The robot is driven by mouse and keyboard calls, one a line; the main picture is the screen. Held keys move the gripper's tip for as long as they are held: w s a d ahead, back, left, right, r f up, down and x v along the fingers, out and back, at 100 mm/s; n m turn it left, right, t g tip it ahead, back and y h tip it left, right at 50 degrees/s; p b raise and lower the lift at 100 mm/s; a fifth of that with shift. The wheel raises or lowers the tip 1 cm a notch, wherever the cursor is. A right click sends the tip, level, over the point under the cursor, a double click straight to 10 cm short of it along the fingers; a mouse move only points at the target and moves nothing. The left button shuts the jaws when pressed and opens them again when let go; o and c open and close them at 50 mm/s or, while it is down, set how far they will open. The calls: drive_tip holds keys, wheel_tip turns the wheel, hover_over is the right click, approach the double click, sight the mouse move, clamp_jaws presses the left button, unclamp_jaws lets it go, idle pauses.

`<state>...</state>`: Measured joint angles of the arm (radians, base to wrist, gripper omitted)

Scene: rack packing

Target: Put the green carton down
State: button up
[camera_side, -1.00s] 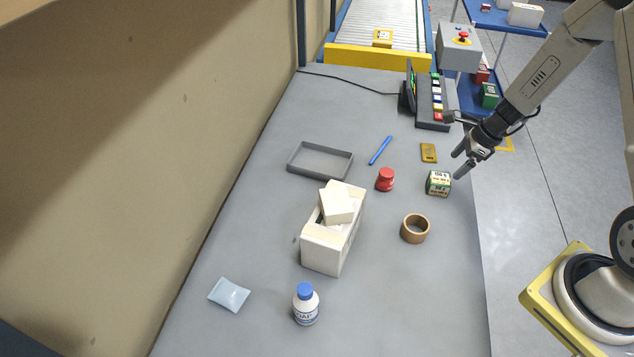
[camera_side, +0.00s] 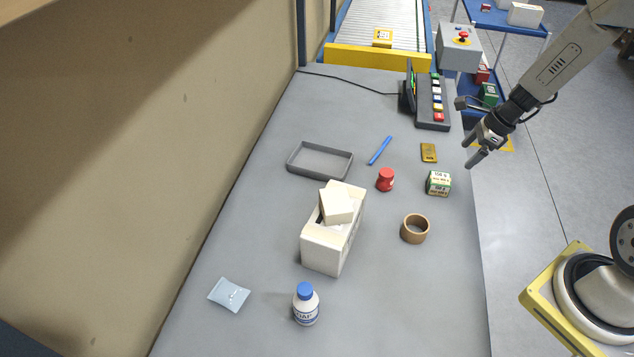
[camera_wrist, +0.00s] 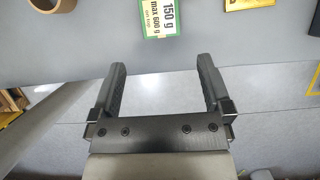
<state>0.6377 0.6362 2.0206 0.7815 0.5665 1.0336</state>
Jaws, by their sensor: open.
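The green carton (camera_side: 438,183) is a small green and white box resting on the grey table near its right edge. In the wrist view the carton (camera_wrist: 160,18) shows at the top, beyond the fingertips, with its far part cut off by the frame. My gripper (camera_side: 468,154) is open and empty, up and to the right of the carton in the side view, apart from it. In the wrist view both fingers of my gripper (camera_wrist: 162,68) are spread with nothing between them.
Near the carton are a yellow box (camera_side: 429,152), a red jar (camera_side: 386,179) and a tape roll (camera_side: 415,229). A grey tray (camera_side: 320,174), a white box (camera_side: 325,247) and a bottle (camera_side: 306,307) stand farther left. The control panel (camera_side: 433,110) stands at the back.

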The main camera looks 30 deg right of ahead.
drive_tip(key=s+a+r+n+h, duration=0.1)
drive_tip(key=s+a+r+n, duration=0.1)
drive_tip(key=a+n, duration=0.4)
drive_tip(key=s+a+r+n+h, duration=0.1)
drive_tip(key=s+a+r+n, duration=0.2)
drive_tip(key=n, duration=0.9)
drive_tip(key=s+a+r+n+h, duration=0.1)
drive_tip(key=s+a+r+n, duration=0.2)
drive_tip(key=a+n, duration=0.6)
drive_tip(key=shift+s+a+r+g, duration=0.25)
drive_tip(key=shift+a+r+g, duration=0.05)
drive_tip(key=shift+a+r, duration=0.15)
